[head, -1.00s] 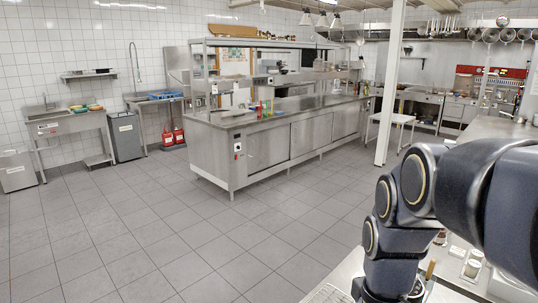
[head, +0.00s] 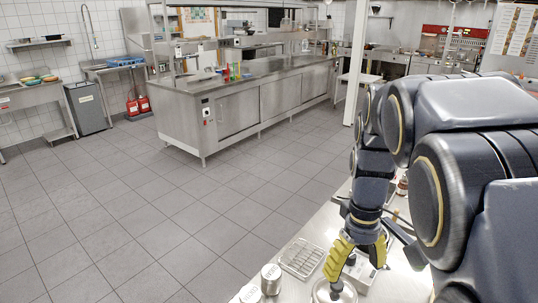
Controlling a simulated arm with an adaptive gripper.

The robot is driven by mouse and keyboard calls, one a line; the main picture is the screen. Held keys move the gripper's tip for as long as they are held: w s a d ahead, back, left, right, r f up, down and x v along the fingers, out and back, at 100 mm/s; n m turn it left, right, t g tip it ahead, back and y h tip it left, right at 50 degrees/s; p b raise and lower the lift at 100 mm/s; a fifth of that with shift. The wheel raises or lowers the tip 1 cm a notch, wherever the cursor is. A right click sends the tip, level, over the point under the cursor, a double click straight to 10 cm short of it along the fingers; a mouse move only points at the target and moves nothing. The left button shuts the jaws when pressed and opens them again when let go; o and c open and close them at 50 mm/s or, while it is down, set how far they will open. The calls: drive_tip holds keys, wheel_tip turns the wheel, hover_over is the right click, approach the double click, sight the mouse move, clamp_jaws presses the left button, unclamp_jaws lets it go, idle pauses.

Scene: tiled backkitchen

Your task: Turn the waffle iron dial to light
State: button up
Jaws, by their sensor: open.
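My gripper (head: 356,264) shows in the head view at the lower right, over the steel counter (head: 322,230). Its yellow fingers point down and are apart, with nothing seen held between them. Below the left finger, at the bottom edge, is a round, pale metal appliance (head: 322,294), partly cut off and partly covered by a finger; it may be the waffle iron. A small boxy grey object sits just behind the fingers, partly hidden. I cannot make out the dial or its setting. I cannot tell whether the fingers touch anything.
A wire rack (head: 301,258) lies on the counter left of my gripper. A metal canister (head: 271,279) stands left of the appliance, with another (head: 250,294) at the counter's edge. My arm hides much of the right side. Tiled floor and a steel island (head: 240,112) lie beyond.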

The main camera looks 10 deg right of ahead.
drive_tip(key=w+d+f+n, duration=0.35)
drive_tip(key=w+d, duration=0.25)
drive_tip(key=w, duration=0.4)
drive_tip(key=n+t+y, duration=0.3)
drive_tip(key=n+y, duration=0.1)
drive_tip(key=n, duration=0.4)
approach(352, 255)
wheel_tip(352, 255, down, 2)
drive_tip(key=shift+w+a+x, duration=0.1)
drive_tip(key=shift+a+x, duration=0.05)
drive_tip(key=shift+x, duration=1.95)
drive_tip(key=shift+w+a+x, duration=0.1)
drive_tip(key=shift+a+x, duration=0.1)
drive_tip(key=shift+x, duration=1.9)
drive_tip(key=shift+r, duration=0.15)
clamp_jaws()
